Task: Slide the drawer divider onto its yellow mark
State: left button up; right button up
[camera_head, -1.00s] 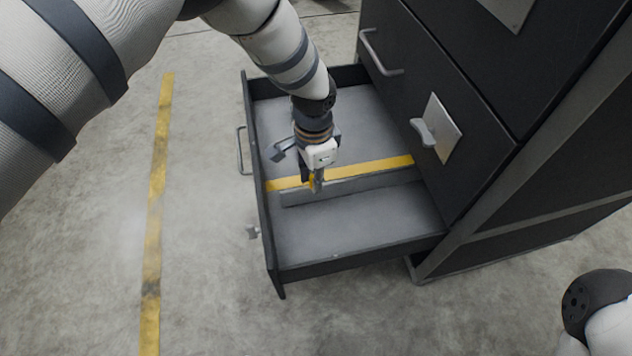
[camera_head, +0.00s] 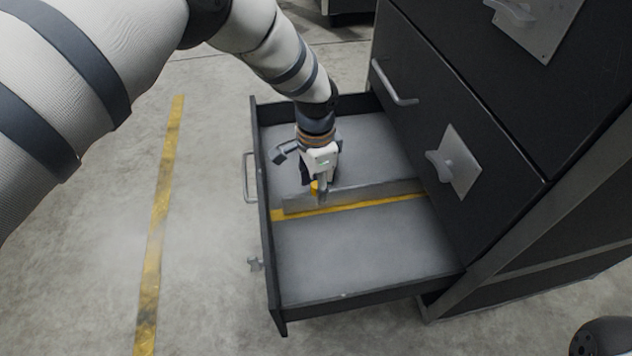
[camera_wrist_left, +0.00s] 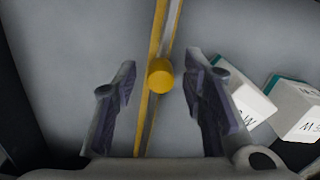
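The drawer divider (camera_head: 375,192) is a low grey panel standing across the open drawer (camera_head: 365,296). Its round yellow knob (camera_wrist_left: 160,75) shows between my left fingers. The yellow mark (camera_head: 350,208) shows along the divider's near side in the head view. In the wrist view, yellow shows on both sides of the divider's thin top edge, so it appears to stand over the mark. My left gripper (camera_head: 318,194) is low over the divider, its fingers apart around the knob, with gaps on both sides. My right gripper is out of view.
The dark cabinet (camera_head: 490,210) rises on the right, with handles on its fronts. White boxes (camera_wrist_left: 298,110) with teal edges lie right of the fingers in the wrist view. The drawer floor nearer than the divider is clear. A yellow line (camera_head: 160,220) runs along the floor.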

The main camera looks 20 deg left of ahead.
pick_arm(q)
notch_tip(320, 180, up, 12)
dwell(0.5)
